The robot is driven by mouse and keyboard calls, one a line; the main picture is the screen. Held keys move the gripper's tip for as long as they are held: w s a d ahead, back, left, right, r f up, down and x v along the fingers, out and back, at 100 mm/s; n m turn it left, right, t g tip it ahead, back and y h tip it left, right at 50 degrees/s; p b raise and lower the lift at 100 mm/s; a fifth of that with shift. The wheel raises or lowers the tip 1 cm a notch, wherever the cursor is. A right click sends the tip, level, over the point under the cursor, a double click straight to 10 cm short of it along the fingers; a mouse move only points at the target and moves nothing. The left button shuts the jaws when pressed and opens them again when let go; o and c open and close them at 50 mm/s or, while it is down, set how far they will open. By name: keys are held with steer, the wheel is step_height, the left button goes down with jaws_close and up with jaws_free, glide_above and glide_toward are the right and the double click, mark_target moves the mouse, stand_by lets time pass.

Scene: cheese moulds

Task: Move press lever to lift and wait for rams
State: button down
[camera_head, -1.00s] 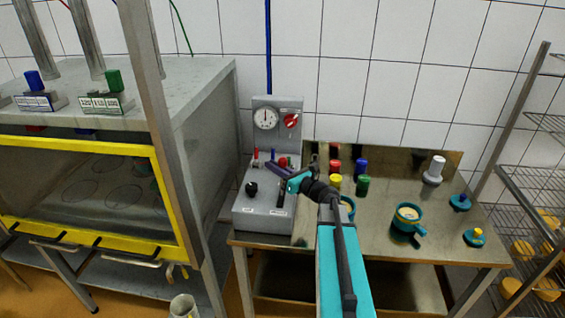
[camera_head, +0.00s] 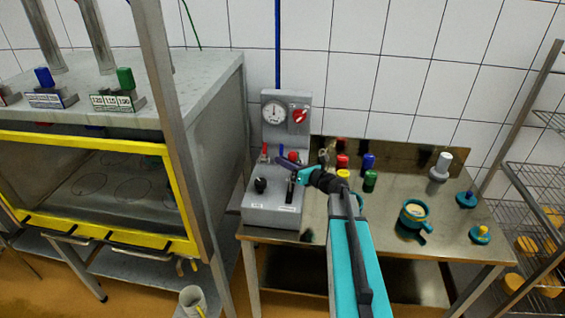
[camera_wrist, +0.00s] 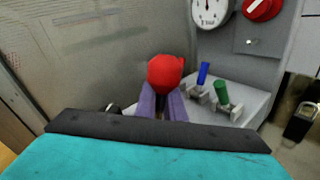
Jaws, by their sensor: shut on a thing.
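The grey control box (camera_head: 272,215) stands on the left of the steel table, with a gauge (camera_head: 273,112) and a red rotary knob (camera_head: 299,115) on its upright back. My gripper (camera_head: 287,162) reaches over the box from the right. In the wrist view its purple fingers are closed around a red lever knob (camera_wrist: 165,72). The lever's shaft is mostly hidden by the fingers. A blue toggle (camera_wrist: 203,73) and a green toggle (camera_wrist: 221,95) stand beyond it. Two steel cylinders (camera_head: 40,38) show at upper left; whether they are the rams is unclear.
A yellow-framed guard (camera_head: 95,146) fronts the press cabinet at left. A black knob (camera_head: 260,186) sits on the box. Several coloured pieces, a teal cup (camera_head: 413,214) and a white-grey piece (camera_head: 440,167) stand on the table. A wire rack (camera_head: 535,185) with yellow rounds is at right.

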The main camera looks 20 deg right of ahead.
steer(key=c, duration=1.8)
jaws_free()
steer(key=shift+w+d+r, duration=0.1)
steer(key=shift+d+r, duration=0.25)
steer(key=shift+d, duration=0.2)
steer(key=shift+o, duration=0.2)
steer(key=shift+a+r, duration=0.1)
steer(key=shift+a, duration=0.3)
steer(key=shift+f, duration=0.2)
steer(key=shift+s, duration=0.25)
steer(key=shift+b+v, duration=0.6)
steer(key=shift+v, duration=0.4)
steer(key=b+v, duration=0.4)
steer(key=v, duration=0.7)
steer(key=shift+s, duration=0.25)
steer(key=shift+r, duration=0.1)
